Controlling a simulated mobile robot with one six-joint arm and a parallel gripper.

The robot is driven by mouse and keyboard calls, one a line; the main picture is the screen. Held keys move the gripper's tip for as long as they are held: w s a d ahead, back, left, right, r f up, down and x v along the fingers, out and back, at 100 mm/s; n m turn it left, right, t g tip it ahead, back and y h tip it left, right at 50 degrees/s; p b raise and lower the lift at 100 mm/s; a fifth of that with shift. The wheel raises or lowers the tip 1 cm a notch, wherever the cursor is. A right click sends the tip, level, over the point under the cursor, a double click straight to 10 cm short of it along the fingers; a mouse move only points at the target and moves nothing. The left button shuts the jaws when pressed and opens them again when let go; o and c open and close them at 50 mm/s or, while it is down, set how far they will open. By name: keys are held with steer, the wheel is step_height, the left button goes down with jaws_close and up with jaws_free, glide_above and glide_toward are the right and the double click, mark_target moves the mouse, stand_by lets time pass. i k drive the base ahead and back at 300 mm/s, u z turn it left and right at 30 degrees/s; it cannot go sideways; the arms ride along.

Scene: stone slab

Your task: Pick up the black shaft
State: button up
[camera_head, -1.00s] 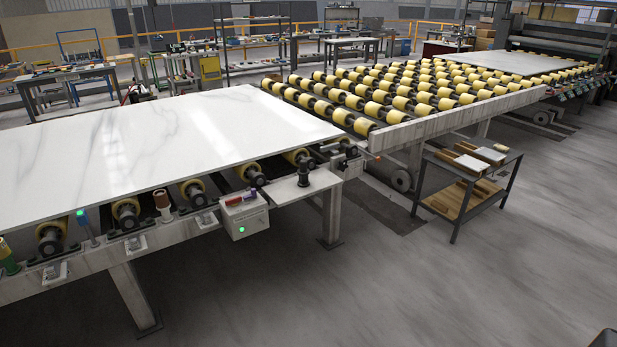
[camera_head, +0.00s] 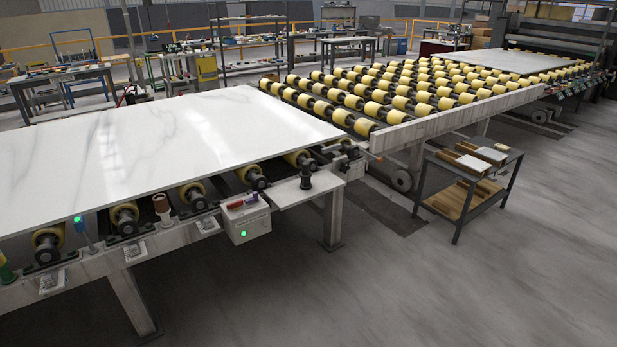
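A short black upright piece, which looks like the black shaft (camera_head: 305,177), stands on a pale flat shelf (camera_head: 283,197) at the front right corner of the near roller table. It has a wider base and a narrower middle. Nothing touches it from above or in front. My gripper is not in view, so its state is hidden.
A white stone slab (camera_head: 170,140) lies behind. A low black cart (camera_head: 466,187) stands right. The floor in front (camera_head: 400,290) is clear.

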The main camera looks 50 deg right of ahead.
mark_target(306, 175)
steer(key=i, duration=0.85)
steer(key=u, duration=0.05)
